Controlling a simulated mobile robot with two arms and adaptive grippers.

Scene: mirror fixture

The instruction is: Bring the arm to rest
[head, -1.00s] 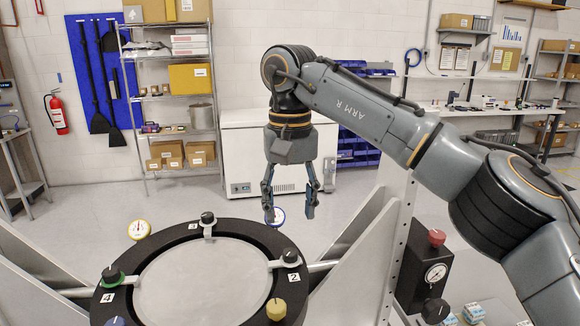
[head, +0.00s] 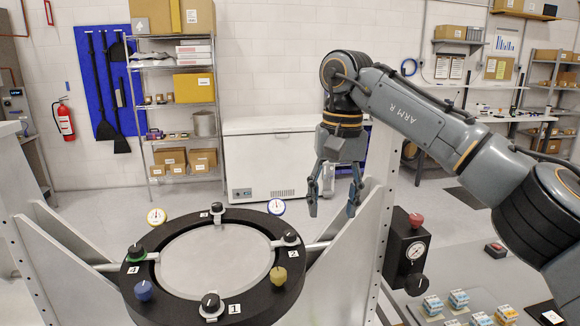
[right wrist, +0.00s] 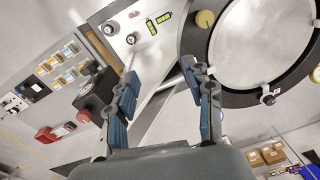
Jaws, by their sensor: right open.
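My right gripper (head: 334,205) hangs from the right arm with its fingers pointing down. It is open and empty, above and to the right of the round mirror fixture. In the right wrist view its two blue-padded fingers (right wrist: 163,105) stand apart with nothing between them. The grey mirror disc (head: 215,258) lies in a black ring (head: 137,287) with knobs and numbered labels around it. Part of the ring and disc also shows in the right wrist view (right wrist: 262,45). My left gripper is in neither view.
Grey upright frame plates (head: 345,255) flank the ring. A black box with a gauge and red knob (head: 408,245) is mounted right of the frame. Small boxes (head: 458,299) lie on a panel at lower right. A white chest (head: 270,160) and shelves stand behind.

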